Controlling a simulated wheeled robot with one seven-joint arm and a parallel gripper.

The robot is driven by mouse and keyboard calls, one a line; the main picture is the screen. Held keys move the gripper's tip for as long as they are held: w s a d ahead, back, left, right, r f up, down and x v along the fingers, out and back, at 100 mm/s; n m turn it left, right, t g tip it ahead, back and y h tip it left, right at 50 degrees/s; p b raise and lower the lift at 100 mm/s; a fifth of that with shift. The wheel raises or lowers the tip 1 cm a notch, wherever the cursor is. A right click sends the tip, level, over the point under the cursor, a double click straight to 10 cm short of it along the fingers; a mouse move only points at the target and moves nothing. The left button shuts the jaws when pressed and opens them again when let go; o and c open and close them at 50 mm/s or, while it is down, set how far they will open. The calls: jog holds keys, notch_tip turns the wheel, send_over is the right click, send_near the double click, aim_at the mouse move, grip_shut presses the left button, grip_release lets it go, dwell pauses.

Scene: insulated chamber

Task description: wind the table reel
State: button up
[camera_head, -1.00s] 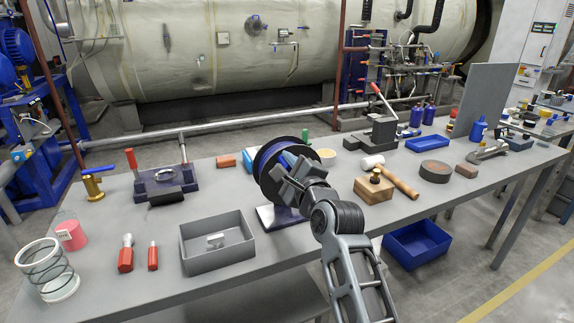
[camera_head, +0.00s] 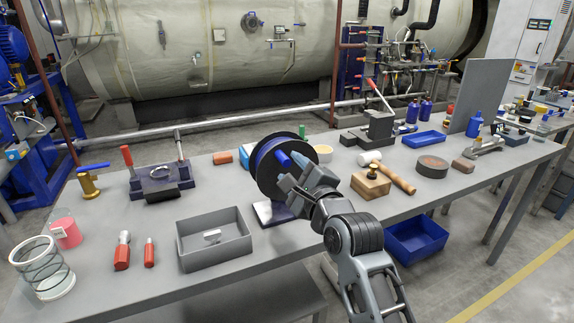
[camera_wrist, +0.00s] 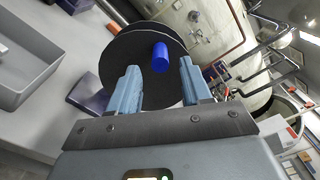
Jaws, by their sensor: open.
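The table reel (camera_head: 268,172) is a black disc with a blue core, upright on a dark base (camera_head: 270,214) on the grey table. A blue crank knob (camera_head: 283,159) sticks out of its face. In the wrist view the reel's black disc (camera_wrist: 118,62) fills the upper middle. The blue knob (camera_wrist: 160,57) stands just beyond and between my fingertips there. My gripper (camera_head: 294,175) is open in front of the reel's face; in the wrist view its two blue-grey fingers (camera_wrist: 160,72) are spread apart. Whether they touch the knob I cannot tell.
A grey open tray (camera_head: 214,252) lies left of the reel. A wooden block (camera_head: 370,186) and a mallet (camera_head: 398,178) lie to the right. A blue bin (camera_head: 416,243) sits below the table.

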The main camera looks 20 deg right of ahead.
jog(key=shift+s, duration=1.35)
jog(key=s+d+f+n, duration=0.1)
jog(key=s+f+n, duration=0.35)
jog(key=s, duration=0.35)
jog(key=s+d+f+n+g, duration=0.1)
jog(key=s+f+n, duration=0.35)
jog(key=s, duration=0.45)
jog(key=s+d+f+n, duration=0.2)
jog(key=s+f+n, duration=0.25)
jog(key=s, duration=0.35)
jog(key=s+a+r+n+g, duration=0.1)
jog(key=s+n, duration=0.4)
jog(key=s, duration=0.6)
jog(key=s+a+r+n+g, duration=0.1)
jog(key=s+a+r+n, duration=0.2)
jog(key=s, duration=0.9)
jog(key=a+n, duration=0.2)
jog(key=shift+a+r+n, duration=0.15)
jog(key=shift+r+n, duration=0.05)
jog(key=shift+n, duration=0.15)
jog(key=shift+w, duration=0.1)
